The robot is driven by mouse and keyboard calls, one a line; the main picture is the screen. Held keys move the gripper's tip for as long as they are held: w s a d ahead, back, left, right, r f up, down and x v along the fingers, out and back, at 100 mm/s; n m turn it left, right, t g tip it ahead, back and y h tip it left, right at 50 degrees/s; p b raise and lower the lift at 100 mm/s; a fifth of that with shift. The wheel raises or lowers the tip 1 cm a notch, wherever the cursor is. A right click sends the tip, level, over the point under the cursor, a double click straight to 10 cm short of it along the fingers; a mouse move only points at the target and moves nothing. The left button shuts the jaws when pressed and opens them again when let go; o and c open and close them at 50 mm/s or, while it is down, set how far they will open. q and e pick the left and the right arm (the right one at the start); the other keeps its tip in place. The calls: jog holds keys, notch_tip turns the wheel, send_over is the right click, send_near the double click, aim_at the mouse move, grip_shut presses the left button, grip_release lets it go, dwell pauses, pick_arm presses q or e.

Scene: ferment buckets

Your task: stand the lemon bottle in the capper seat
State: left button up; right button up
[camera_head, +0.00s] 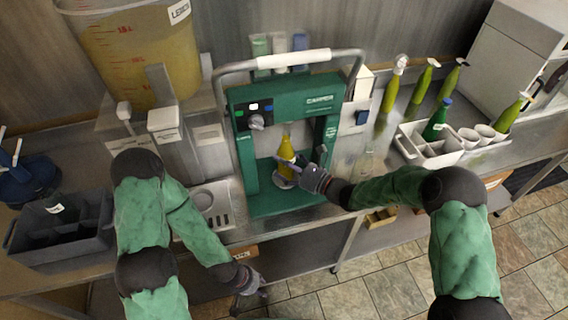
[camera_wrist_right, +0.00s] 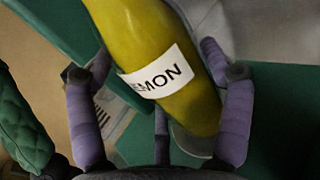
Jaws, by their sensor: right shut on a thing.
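The yellow lemon bottle (camera_head: 286,150) is inside the green capper (camera_head: 290,205), over or on the round grey capper seat (camera_head: 281,182). I cannot tell whether its base touches the seat. My right gripper (camera_head: 297,166) is shut on the lower part of the bottle, reaching in from the right. In the right wrist view the bottle (camera_wrist_right: 150,40) shows its white "MON" label between the purple fingers (camera_wrist_right: 160,125), with a grey round edge (camera_wrist_right: 192,144) by its base. My left gripper (camera_head: 262,292) hangs low in front of the counter; its jaw state is unclear.
The capper's grey lever frame (camera_head: 222,95) arches over it. A large yellow tank (camera_head: 140,60) stands at the left. A grey crate (camera_head: 60,235) is far left. A white caddy (camera_head: 430,152) with a green bottle (camera_head: 437,120) and cups is at the right, near several yellow-green bottles (camera_head: 421,85).

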jog(key=shift+w+d+f+b, duration=0.15)
jog(key=shift+f+b, duration=0.15)
jog(key=shift+f, duration=0.35)
dwell(0.9)
jog(key=o, duration=1.6)
jog(key=shift+s+d+f, duration=0.15)
jog(key=shift+s+d, duration=0.1)
jog(key=shift+d, duration=0.25)
jog(key=v, duration=0.9)
jog(key=shift+s+d+r, duration=0.15)
jog(key=shift+s+r, duration=0.05)
jog(key=shift+r, duration=0.05)
jog(key=shift+v, duration=0.75)
jog(key=shift+s, duration=0.1)
